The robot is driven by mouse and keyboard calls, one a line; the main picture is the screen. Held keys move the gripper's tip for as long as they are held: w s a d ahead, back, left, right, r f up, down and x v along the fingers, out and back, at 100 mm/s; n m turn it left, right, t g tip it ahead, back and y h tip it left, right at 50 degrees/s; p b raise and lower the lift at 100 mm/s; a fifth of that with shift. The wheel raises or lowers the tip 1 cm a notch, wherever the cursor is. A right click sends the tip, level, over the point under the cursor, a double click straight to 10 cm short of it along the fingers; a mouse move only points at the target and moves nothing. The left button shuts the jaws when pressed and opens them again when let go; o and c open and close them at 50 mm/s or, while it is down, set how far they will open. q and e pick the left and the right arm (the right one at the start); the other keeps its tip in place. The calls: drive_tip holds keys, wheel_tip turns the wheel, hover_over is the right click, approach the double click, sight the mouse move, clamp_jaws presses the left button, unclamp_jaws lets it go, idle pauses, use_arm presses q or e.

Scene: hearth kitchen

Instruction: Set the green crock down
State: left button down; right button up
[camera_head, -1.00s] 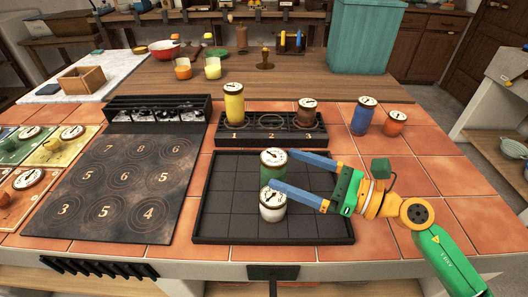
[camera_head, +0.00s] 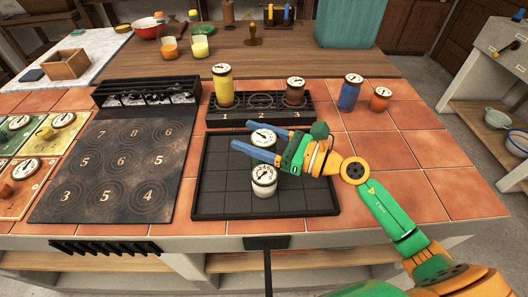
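The green crock (camera_head: 263,138), with a pale round lid, stands on the black gridded tray (camera_head: 212,200), just behind a white crock (camera_head: 264,182). My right gripper (camera_head: 245,137) reaches in from the right. Its two blue fingers lie on either side of the green crock, one behind the lid and one across its front, with the tips past its left side. The near finger hides much of the crock's body. I cannot tell whether the fingers press on it. My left gripper is not in view.
A black rack (camera_head: 260,119) behind the tray holds a yellow crock (camera_head: 223,86) and a brown crock (camera_head: 295,92). Blue (camera_head: 349,93) and orange (camera_head: 380,99) crocks stand on the tiles at right. The numbered dark hob (camera_head: 113,160) lies left. The tiles right of the tray are mostly clear.

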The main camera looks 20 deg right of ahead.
clamp_jaws()
drive_tip(key=shift+r, duration=0.1)
